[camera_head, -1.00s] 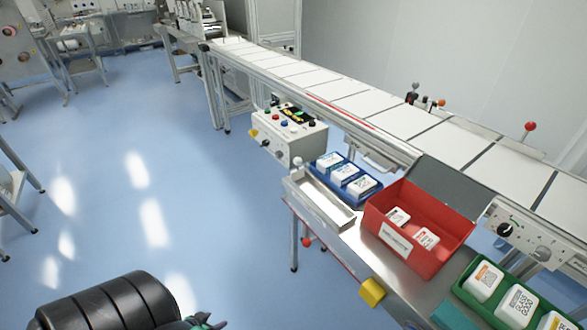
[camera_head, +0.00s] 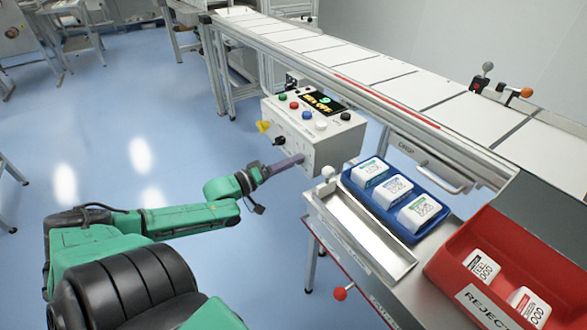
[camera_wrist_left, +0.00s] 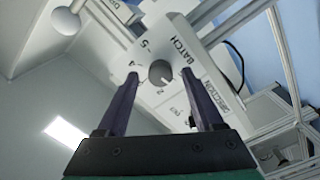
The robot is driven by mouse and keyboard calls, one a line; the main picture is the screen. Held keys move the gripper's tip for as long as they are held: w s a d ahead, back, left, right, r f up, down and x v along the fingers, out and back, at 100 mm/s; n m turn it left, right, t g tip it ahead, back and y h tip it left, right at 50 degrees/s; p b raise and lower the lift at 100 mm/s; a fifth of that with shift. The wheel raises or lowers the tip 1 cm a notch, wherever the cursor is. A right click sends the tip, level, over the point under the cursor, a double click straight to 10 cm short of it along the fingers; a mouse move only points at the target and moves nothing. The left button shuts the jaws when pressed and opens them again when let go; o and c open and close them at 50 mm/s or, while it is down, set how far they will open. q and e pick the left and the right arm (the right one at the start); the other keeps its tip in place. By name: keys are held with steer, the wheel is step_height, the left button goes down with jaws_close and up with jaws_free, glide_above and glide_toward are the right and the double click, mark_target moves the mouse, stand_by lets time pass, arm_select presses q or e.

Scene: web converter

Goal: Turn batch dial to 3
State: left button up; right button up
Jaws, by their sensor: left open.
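The batch dial (camera_wrist_left: 160,72) is a small grey round knob on a white panel in the left wrist view, with "BATCH" and numbers printed around it. I cannot tell for sure which number it points to. My left gripper (camera_wrist_left: 161,80) is open, with its two purple fingers on either side of the dial; whether they touch it is unclear. In the head view my left gripper (camera_head: 287,164) reaches the front face of the white control box (camera_head: 328,148) and hides the dial. My right gripper is not in view.
The box has coloured buttons (camera_head: 307,115), a lit display (camera_head: 320,102), a yellow knob (camera_head: 263,126) and a black knob (camera_head: 279,141). A metal tray (camera_head: 375,258), blue tray (camera_head: 412,232) and red reject bin (camera_head: 440,262) stand to the right. The conveyor (camera_head: 375,72) runs behind.

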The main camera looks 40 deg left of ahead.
arm_select(q)
steer(key=shift+x, duration=0.8)
steer(key=shift+c, duration=0.6)
steer(key=shift+a, duration=0.1)
jaws_close()
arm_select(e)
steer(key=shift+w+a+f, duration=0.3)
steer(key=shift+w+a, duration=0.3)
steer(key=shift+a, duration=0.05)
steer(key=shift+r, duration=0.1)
